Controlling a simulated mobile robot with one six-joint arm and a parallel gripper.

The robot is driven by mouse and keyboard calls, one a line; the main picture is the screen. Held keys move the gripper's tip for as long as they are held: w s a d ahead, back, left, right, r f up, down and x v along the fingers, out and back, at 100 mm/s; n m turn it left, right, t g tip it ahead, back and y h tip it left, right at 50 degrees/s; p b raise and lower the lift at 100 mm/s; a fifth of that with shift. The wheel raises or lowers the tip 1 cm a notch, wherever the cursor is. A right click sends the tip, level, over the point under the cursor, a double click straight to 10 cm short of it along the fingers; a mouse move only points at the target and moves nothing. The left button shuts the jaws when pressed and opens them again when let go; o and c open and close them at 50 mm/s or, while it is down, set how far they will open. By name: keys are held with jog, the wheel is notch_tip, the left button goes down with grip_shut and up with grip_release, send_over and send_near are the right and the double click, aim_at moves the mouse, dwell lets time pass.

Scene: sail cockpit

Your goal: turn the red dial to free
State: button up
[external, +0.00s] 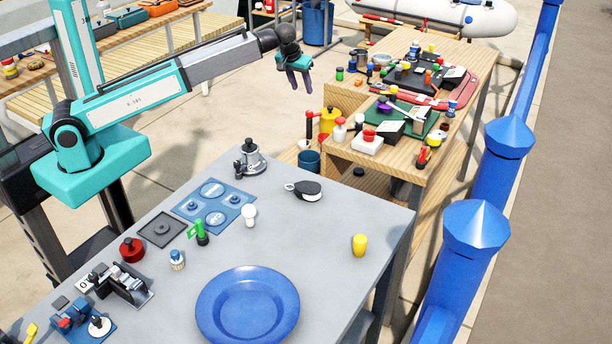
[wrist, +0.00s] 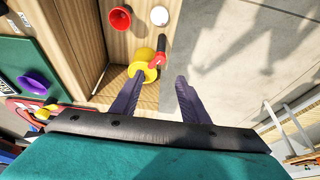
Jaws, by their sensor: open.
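A round red knob-like piece (external: 132,249) with a dark top sits at the left of the grey table. Another red round piece (external: 369,134) sits on a white block on the wooden bench. I cannot tell which is the red dial, and no "free" mark is readable. My gripper (external: 298,80) is raised high behind the grey table, far from both. In the wrist view my gripper (wrist: 160,80) has its two purple fingers apart, with nothing held. A yellow can-like object (wrist: 145,62) with a red part shows beyond them, well below.
The wooden bench is crowded. Blue posts (external: 476,262) stand at right. Air around my gripper is clear.

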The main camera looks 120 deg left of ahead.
aim_at(309, 111)
jog(key=shift+p+x, duration=0.7)
jog(key=shift+x, duration=6.05)
jog(key=shift+c, duration=0.3)
jog(key=c, duration=1)
jog(key=shift+o, duration=0.2)
jog(key=shift+s+m, duration=0.1)
jog(key=shift+m, duration=0.4)
jog(key=m+t, duration=0.1)
jog(key=m, duration=0.2)
jog(key=shift+s+a+m+t, duration=0.1)
jog(key=shift+s+m+t, duration=0.05)
jog(key=shift+m+t, duration=0.25)
jog(key=m+t, duration=0.1)
jog(key=m, duration=0.2)
jog(key=m+h, duration=0.1)
jog(key=m, duration=0.1)
jog(key=shift+s+a+m+t+h, duration=0.1)
jog(key=shift+m+t+h, duration=0.2)
jog(key=shift+m+t, duration=0.1)
